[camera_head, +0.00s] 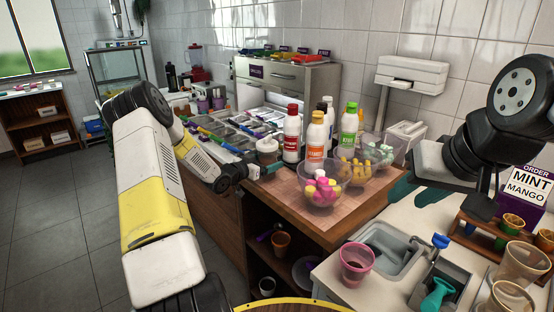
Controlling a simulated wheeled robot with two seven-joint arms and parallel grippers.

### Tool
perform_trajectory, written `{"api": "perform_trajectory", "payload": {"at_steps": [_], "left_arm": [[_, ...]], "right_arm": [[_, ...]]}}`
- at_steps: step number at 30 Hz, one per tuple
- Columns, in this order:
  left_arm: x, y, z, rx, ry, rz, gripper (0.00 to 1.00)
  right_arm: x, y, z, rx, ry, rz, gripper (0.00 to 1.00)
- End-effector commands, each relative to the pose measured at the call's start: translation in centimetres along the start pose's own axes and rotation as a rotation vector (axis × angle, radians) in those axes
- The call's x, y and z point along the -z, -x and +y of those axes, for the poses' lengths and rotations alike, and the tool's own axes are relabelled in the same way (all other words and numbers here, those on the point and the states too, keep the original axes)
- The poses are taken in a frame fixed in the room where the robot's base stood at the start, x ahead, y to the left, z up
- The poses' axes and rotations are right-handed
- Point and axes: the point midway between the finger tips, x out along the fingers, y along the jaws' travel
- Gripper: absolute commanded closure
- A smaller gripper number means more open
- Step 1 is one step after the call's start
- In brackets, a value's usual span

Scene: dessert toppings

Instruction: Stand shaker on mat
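A pale container with a brown top (267,151), which may be the shaker, is upright at the left rear of the wooden counter by the topping trays. My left gripper (255,172) is right beside its lower part. The fingers are small and partly hidden, so I cannot tell whether they touch or grip it. A checked, reddish-brown surface (290,198), possibly the mat, covers the counter top under the bowls and bottles. My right gripper (480,207) points down at the right, over the white counter near the wooden cup rack; its fingers are unclear.
Clear bowls of pink and yellow (323,187) and yellow toppings (355,168) stand near the front of the wooden counter. Red-capped (292,134), orange-label (316,138) and green-capped (349,128) bottles stand behind. A sink (385,250) and pink cup (356,262) are at front right.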

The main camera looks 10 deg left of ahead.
Motion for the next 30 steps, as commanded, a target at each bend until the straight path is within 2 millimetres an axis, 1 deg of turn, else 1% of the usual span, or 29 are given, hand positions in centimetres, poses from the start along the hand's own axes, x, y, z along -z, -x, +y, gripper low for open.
{"api": "perform_trajectory", "payload": {"at_steps": [5, 8, 11, 14, 18, 21, 24, 27, 30], "left_arm": [[0.0, 0.0, 0.0, 0.0, 0.0, 0.0, 0.15], [0.5, 0.1, 0.0, 0.0, -0.002, 0.001, 0.15], [0.3, 1.4, -0.1, 0.002, 0.0, -0.002, 0.15], [0.3, 3.4, -0.1, 0.002, 0.0, -0.001, 0.15], [0.3, 6.6, -0.1, 0.003, 0.001, -0.003, 0.15], [0.3, 8.6, -0.1, 0.003, 0.0, -0.002, 0.15], [0.3, 10.2, -0.1, 0.002, 0.0, 0.0, 0.15], [0.3, 11.3, 0.0, 0.001, 0.0, -0.001, 0.15], [0.5, 11.9, 0.0, 0.003, -0.004, -0.006, 0.15]], "right_arm": [[0.0, 0.0, 0.0, 0.0, 0.0, 0.0, 0.64], [0.0, 0.0, 0.0, 0.0, 0.0, 0.0, 0.64], [0.0, 0.0, 0.0, 0.0, 0.0, 0.0, 0.64], [0.0, 0.0, 0.0, 0.0, 0.0, 0.0, 0.64], [0.0, 0.0, 0.0, 0.0, 0.0, 0.0, 0.64], [0.0, 0.0, 0.0, 0.0, 0.0, 0.0, 0.64], [0.0, 0.0, 0.0, 0.0, 0.0, 0.0, 0.64], [0.0, 0.0, 0.0, 0.0, 0.0, 0.0, 0.64], [0.0, 0.0, 0.0, 0.0, 0.0, 0.0, 0.64]]}}
